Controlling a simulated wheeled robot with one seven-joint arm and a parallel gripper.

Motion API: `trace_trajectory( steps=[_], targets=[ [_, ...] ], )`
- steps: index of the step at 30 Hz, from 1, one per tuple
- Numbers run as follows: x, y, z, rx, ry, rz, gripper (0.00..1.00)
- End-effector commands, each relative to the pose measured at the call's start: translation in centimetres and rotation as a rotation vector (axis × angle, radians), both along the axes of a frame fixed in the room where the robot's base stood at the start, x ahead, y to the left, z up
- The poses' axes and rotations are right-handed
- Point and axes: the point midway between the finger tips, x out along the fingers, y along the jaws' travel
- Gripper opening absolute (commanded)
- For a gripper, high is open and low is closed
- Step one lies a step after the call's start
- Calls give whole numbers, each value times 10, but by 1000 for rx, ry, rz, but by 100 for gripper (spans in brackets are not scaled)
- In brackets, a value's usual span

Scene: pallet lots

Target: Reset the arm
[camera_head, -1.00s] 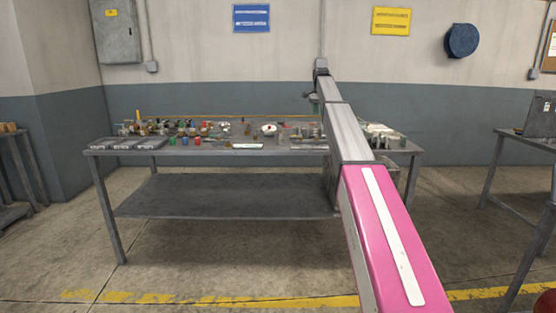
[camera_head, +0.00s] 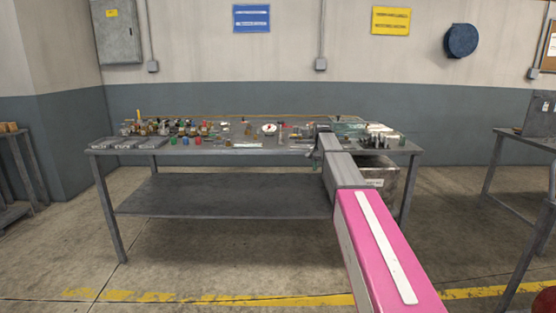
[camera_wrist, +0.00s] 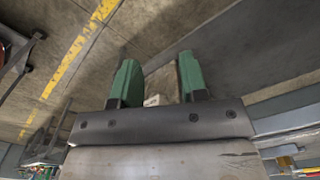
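My arm reaches forward over the right part of the long grey table (camera_head: 225,151) and now hangs lower. In the head view its far end is at the table top, and my gripper's fingers cannot be made out there. In the wrist view my gripper (camera_wrist: 158,78) shows two green fingers set well apart. A pale box-like thing (camera_wrist: 158,85) with a white label shows between them. It seems to lie beyond the fingers; I see no grip on it.
Many small coloured items (camera_head: 190,130) crowd the table top. Grey trays (camera_head: 128,143) lie at its left end. A labelled bin (camera_head: 382,182) is under its right side. Another table (camera_head: 510,140) stands at the right. Open floor with a yellow line (camera_head: 200,298) lies in front.

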Motion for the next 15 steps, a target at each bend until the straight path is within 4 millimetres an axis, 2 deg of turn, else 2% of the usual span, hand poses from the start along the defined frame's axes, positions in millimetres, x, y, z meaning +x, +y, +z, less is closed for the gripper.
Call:
trace_trajectory(
  steps=[1,6,9,15],
  targets=[
    [-36,1,-29,0,4,29,40],
    [-111,3,-102,0,2,137,40],
    [-158,4,-139,0,3,200,40],
    [-257,6,-200,1,2,326,40]
  ],
)
